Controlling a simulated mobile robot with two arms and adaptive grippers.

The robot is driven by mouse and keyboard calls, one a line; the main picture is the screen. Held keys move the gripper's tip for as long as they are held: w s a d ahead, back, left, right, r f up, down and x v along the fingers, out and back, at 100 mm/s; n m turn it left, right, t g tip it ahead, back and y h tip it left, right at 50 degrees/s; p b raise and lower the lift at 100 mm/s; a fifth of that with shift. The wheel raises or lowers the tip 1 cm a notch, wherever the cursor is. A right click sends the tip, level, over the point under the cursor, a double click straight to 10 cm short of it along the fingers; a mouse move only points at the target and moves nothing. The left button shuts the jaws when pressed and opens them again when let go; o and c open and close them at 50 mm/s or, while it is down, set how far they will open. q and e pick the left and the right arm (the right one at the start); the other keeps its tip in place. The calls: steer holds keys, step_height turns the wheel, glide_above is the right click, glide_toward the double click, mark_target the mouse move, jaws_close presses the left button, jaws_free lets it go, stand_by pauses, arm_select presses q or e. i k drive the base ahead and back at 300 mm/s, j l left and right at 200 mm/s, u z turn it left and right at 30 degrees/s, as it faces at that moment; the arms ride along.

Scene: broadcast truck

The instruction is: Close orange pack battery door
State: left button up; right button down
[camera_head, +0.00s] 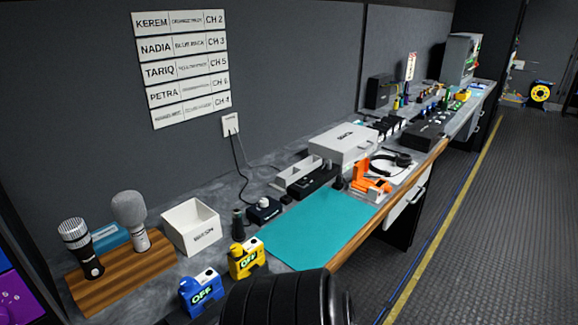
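The orange pack (371,181) is on the desk, just beyond the far right end of the teal mat (318,228). It has an upright part and a lower part towards the front edge. At this size I cannot tell its battery door apart or see whether it is open. A yellow pack (247,260) and a blue pack (202,291), both marked OFF, stand at the near end of the desk. Neither of my grippers is in view.
A headset (392,160) lies behind the orange pack, beside a grey box (344,142). A white bin (191,226) and a wooden board (122,265) with two microphones are at the near left. The mat is bare. The floor (500,220) to the right is clear.

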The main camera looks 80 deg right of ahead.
mark_target(361, 166)
steer(key=k+j+z, duration=0.1)
steer(key=z, duration=3.05)
steer(key=i+l, duration=0.15)
steer(key=i+u, duration=0.05)
